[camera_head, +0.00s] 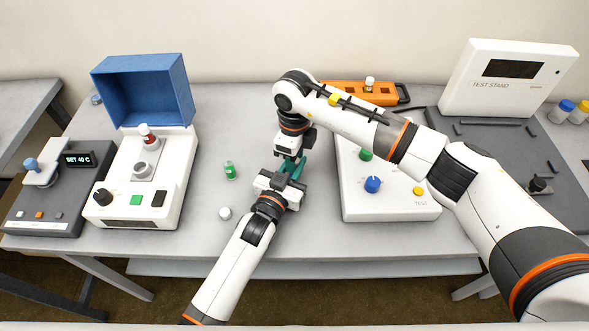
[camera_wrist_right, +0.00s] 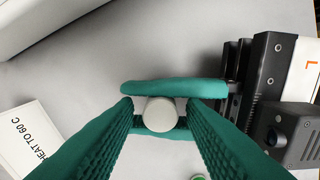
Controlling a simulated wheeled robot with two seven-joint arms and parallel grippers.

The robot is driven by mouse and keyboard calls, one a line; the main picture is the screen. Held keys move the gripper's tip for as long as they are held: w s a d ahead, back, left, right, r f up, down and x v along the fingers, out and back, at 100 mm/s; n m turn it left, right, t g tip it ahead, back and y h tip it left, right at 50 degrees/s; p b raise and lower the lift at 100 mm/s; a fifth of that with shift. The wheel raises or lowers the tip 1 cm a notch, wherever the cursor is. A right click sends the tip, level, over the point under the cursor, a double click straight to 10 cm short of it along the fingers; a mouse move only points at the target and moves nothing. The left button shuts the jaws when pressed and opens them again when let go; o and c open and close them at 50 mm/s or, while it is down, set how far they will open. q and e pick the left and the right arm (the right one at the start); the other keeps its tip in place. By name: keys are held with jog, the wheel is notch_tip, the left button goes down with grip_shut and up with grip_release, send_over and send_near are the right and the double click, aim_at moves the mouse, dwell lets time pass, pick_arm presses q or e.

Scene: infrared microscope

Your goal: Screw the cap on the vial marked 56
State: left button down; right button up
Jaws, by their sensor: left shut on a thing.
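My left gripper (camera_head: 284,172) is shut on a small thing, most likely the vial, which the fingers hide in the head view. In the right wrist view its teal fingers (camera_wrist_right: 175,88) cross the picture around a white round cap (camera_wrist_right: 160,114). My right gripper (camera_head: 291,163) points down over the same spot. Its fingers stand on either side of the white cap; whether they press on it I cannot tell. No number 56 is readable.
A white device with a blue lid (camera_head: 143,90) is left, a white control box (camera_head: 390,205) right. An orange holder (camera_head: 345,92) lies behind my right arm.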

grip_shut()
jog(key=shift+o, duration=0.7)
grip_release()
jog(key=shift+r, duration=0.1)
jog(key=shift+r, duration=2.2)
jog(key=o, duration=0.6)
jog(key=shift+c, duration=0.2)
notch_tip(320, 180, up, 12)
